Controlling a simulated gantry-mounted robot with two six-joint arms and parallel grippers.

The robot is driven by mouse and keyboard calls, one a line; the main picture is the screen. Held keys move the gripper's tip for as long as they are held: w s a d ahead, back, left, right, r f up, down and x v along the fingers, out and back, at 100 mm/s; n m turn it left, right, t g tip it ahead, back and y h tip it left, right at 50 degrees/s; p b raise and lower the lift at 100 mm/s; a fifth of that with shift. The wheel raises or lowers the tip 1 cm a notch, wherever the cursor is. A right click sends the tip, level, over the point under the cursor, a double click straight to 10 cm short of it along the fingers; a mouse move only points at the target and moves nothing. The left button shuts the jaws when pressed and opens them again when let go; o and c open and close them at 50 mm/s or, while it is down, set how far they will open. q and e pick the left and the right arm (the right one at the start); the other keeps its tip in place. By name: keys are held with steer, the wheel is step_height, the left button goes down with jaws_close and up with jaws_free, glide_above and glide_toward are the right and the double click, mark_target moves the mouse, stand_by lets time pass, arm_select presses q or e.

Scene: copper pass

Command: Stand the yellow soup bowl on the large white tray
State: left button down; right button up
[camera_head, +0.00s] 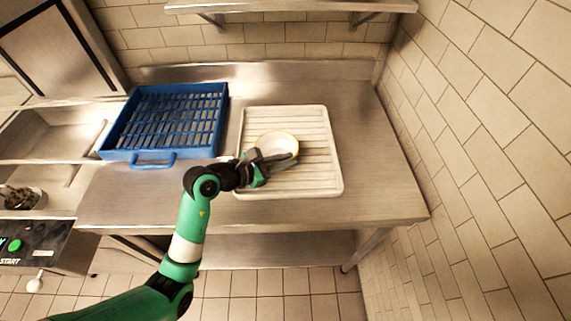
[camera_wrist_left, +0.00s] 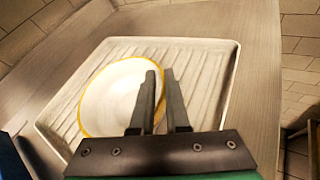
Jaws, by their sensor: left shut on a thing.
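The soup bowl (camera_head: 276,143), white inside with a yellow rim, is over the middle of the large white ribbed tray (camera_head: 325,181). It looks roughly level; I cannot tell whether its base touches the tray. In the left wrist view the bowl (camera_wrist_left: 112,95) lies left of centre over the tray (camera_wrist_left: 215,88). My left gripper (camera_head: 276,158) is shut on the bowl's near right rim, with a finger on each side, as the left wrist view shows (camera_wrist_left: 163,78). The fingers hide part of the rim. My right gripper is not in view.
A blue slatted crate (camera_head: 150,155) stands left of the tray on the steel table (camera_head: 375,150). A tiled wall (camera_head: 480,150) closes off the right side, and a shelf (camera_head: 290,6) hangs above the back. Bare table shows right of the tray.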

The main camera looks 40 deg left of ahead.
arm_select(q)
steer(key=shift+f, duration=0.9)
steer(key=shift+f, duration=0.1)
steer(key=c, duration=0.9)
jaws_free()
steer(key=shift+s, duration=0.1)
steer(key=shift+s, duration=0.1)
steer(key=v, duration=1.2)
steer(key=shift+p, duration=0.3)
